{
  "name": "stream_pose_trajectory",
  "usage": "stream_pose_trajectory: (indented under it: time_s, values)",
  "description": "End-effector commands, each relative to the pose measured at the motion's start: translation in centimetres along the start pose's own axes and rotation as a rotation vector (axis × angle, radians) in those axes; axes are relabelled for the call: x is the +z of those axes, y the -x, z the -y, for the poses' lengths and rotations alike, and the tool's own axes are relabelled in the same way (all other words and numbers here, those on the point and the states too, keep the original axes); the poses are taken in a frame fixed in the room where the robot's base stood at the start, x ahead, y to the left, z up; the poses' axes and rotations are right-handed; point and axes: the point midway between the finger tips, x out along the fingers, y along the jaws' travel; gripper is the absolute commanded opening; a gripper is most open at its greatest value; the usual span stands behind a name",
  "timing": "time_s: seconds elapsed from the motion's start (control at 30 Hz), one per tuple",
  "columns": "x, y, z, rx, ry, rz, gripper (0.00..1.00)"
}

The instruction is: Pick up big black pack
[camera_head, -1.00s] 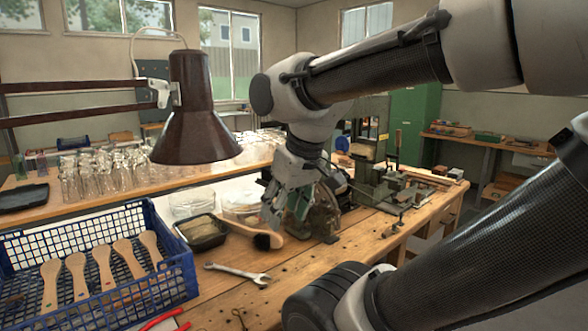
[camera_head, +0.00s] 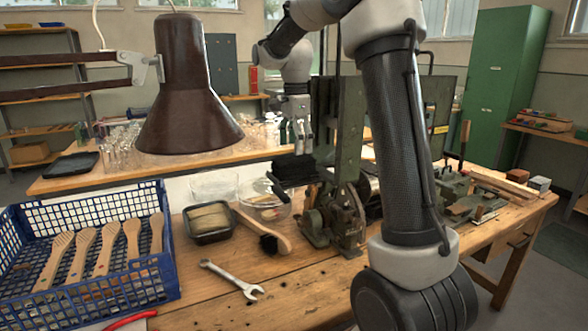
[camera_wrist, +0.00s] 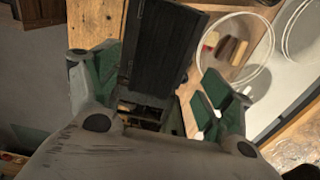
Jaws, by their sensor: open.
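A big black pack (camera_head: 293,171) shows in the head view beside the green machine, behind the wooden brush. In the wrist view a dark, ridged block, which looks like this pack (camera_wrist: 163,48), lies between and beyond the two fingers. My gripper (camera_head: 298,137) is above the pack in the head view, fingers pointing down. In the wrist view my gripper (camera_wrist: 158,88) is open, with green pads on its fingers apart. I cannot tell whether either finger touches the pack. The pack's underside is hidden.
The green machine (camera_head: 348,140) stands close to the right of the pack. Clear round bowls (camera_head: 262,208), a black tray (camera_head: 209,222) and a brush (camera_head: 272,240) lie in front. A brown lamp (camera_head: 188,95) hangs at left above a blue crate (camera_head: 150,285). A wrench (camera_head: 230,279) lies on the bench.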

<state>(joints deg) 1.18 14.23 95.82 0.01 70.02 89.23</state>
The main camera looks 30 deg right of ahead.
Motion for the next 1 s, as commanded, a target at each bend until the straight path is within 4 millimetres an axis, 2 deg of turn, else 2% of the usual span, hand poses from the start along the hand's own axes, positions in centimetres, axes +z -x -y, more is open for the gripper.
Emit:
stream_pose_trajectory:
  time_s: [0.4, 0.7, 1.0]
  values:
    - [0.6, -5.8, -0.4, 0.002, 0.002, 0.0, 0.8]
    - [0.6, -6.2, -0.3, -0.002, 0.003, 0.0, 0.79]
    - [0.6, -6.2, -0.4, -0.002, 0.003, 0.0, 0.26]
